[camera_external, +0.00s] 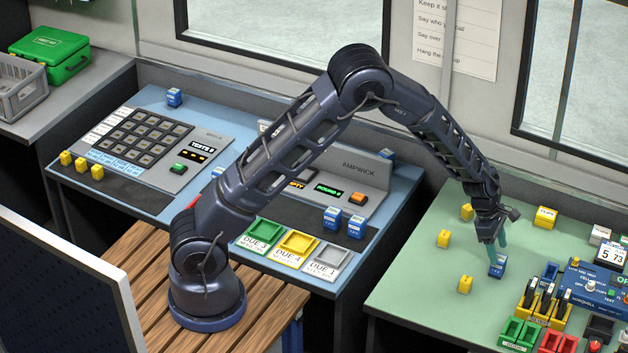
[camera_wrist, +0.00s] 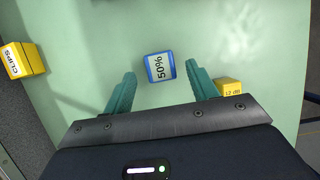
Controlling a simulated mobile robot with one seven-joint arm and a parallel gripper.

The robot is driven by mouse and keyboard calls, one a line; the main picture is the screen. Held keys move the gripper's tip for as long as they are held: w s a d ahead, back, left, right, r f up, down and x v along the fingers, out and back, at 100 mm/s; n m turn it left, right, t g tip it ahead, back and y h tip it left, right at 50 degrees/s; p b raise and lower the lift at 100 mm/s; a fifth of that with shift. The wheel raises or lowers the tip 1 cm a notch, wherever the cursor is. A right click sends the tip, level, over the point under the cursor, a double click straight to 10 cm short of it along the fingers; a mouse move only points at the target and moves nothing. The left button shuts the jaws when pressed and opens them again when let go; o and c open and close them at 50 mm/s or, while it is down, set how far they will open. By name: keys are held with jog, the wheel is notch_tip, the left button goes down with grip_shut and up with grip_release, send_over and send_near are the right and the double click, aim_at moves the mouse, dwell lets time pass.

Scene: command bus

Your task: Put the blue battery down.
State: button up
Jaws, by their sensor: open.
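A blue battery (camera_external: 497,266) with a white label rests upright on the green tabletop (camera_external: 410,275). In the wrist view its top (camera_wrist: 160,67) faces me and reads 50%. My gripper (camera_external: 497,250) points down right at the battery. In the wrist view the teal fingers of my gripper (camera_wrist: 160,70) are open, one on each side of the battery, with a visible gap on both sides. How far down the fingers reach cannot be told exactly. Other blue batteries (camera_external: 332,218) stand on the blue desk at the middle.
Several yellow blocks stand nearby, one (camera_external: 465,284) in front and one (camera_external: 545,217) behind. The green top left of the battery is mostly clear.

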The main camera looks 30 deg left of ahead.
jog(key=w+a+r+m+t, duration=0.15)
jog(key=a+r+m, duration=0.25)
jog(key=a+r, duration=1.55)
jog(key=s+a+r+m, duration=0.2)
jog(key=a+r, duration=0.3)
jog(key=a, duration=0.2)
jog(key=s+a+r+m, duration=0.2)
jog(key=a+r+m, duration=0.15)
jog(key=a, duration=0.35)
jog(key=s+a+r+m+t+y, duration=0.1)
jog(key=s+a+m, duration=0.3)
jog(key=s+a, duration=0.7)
jog(key=s+a+r+m+t+y, duration=0.2)
jog(key=s+a+r+m+y, duration=0.1)
jog(key=s+a, duration=0.8)
jog(key=a+m, duration=0.1)
jog(key=a, duration=0.2)
jog(key=shift+s+r+y, duration=0.3)
jog(key=shift+r, duration=0.05)
jog(key=shift+o, duration=0.4)
jog(key=shift+m, duration=0.25)
